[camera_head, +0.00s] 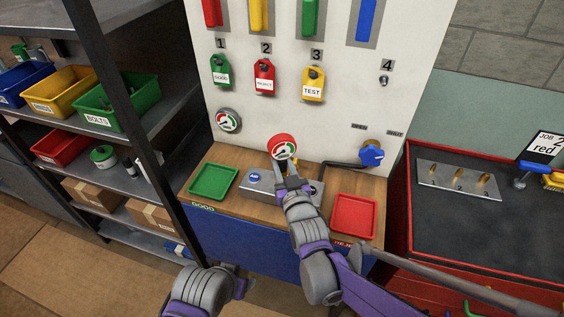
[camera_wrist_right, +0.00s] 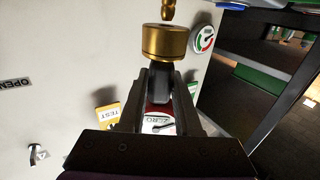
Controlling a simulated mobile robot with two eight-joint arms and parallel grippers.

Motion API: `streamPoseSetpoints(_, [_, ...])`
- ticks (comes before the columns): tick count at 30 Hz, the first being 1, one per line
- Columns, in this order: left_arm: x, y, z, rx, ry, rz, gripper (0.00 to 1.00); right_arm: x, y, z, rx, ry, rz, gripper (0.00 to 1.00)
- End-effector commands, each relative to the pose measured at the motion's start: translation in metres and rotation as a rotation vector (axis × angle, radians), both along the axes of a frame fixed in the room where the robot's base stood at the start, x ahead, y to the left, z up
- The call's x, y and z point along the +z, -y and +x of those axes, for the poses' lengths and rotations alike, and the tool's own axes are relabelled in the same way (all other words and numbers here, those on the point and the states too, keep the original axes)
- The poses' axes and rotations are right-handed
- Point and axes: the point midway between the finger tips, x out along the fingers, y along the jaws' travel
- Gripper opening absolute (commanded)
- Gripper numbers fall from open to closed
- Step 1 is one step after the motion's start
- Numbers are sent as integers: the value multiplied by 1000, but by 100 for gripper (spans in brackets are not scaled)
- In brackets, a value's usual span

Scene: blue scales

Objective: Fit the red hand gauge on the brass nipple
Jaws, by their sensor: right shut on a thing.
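The red hand gauge (camera_head: 282,146), with a round white, green and red dial, is held upright above the grey box (camera_head: 249,190) on the bench. My right gripper (camera_head: 284,168) is shut on it below the dial. In the right wrist view my right gripper (camera_wrist_right: 164,78) grips a grey stem, with the red gauge body (camera_wrist_right: 158,112) behind and a wide brass collar (camera_wrist_right: 164,43) beyond the fingertips. A brass nipple (camera_wrist_right: 169,9) lines up closely with the collar; I cannot tell whether it has entered. My left gripper (camera_head: 242,287) is low at the bottom; its jaws are unclear.
A green tray (camera_head: 193,193) and a red tray (camera_head: 375,226) flank the grey box. A blue knob (camera_head: 371,156) and a wall gauge (camera_head: 228,120) are on the white panel. Shelves with bins stand left. A plate with brass fittings (camera_head: 430,181) lies on the right bench.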

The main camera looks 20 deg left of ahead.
Motion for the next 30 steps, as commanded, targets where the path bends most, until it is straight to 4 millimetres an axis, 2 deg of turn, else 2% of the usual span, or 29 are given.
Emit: streamPoseSetpoints(30, [-17,0,-3,0,-6,0,59,-18,0,0,0,1,0,0])
